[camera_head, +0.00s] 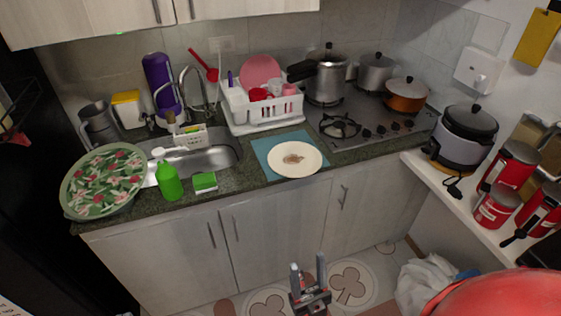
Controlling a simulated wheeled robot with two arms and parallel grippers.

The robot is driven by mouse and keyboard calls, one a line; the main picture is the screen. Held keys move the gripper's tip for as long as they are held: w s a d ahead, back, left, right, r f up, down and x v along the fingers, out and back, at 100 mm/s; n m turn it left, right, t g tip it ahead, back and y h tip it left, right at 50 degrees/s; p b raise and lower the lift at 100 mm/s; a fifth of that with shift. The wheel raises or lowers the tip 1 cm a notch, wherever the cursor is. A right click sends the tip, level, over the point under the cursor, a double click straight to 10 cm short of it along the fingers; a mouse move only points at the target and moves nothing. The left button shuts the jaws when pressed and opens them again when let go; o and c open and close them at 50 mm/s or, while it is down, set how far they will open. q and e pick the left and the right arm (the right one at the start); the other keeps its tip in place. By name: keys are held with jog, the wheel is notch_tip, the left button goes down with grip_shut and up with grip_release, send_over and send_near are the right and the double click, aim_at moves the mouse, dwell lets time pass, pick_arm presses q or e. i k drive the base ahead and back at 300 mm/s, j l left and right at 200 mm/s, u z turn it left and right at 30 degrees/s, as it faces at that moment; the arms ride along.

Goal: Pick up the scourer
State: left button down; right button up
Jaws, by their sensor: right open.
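A green scourer (205,181) lies on the dark counter in front of the sink, just right of a green soap bottle (169,182). My right gripper (307,268) is low in the picture, in front of the lower cabinets and over the patterned floor. It is open and empty, its two fingers pointing up in the picture, well apart from the scourer. My left gripper is not in view.
A floral tray (104,181) leans over the counter's left end. A white plate (295,159) sits on a blue mat (262,146) to the right of the scourer. Behind are the sink (215,158), a white dish rack (262,112) and a stove (362,122) with pots.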

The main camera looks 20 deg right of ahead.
aim_at(203, 182)
jog(key=i+j, duration=0.1)
jog(key=j, duration=0.7)
jog(key=i+j, duration=0.15)
jog(key=j, duration=0.25)
jog(key=z, duration=0.05)
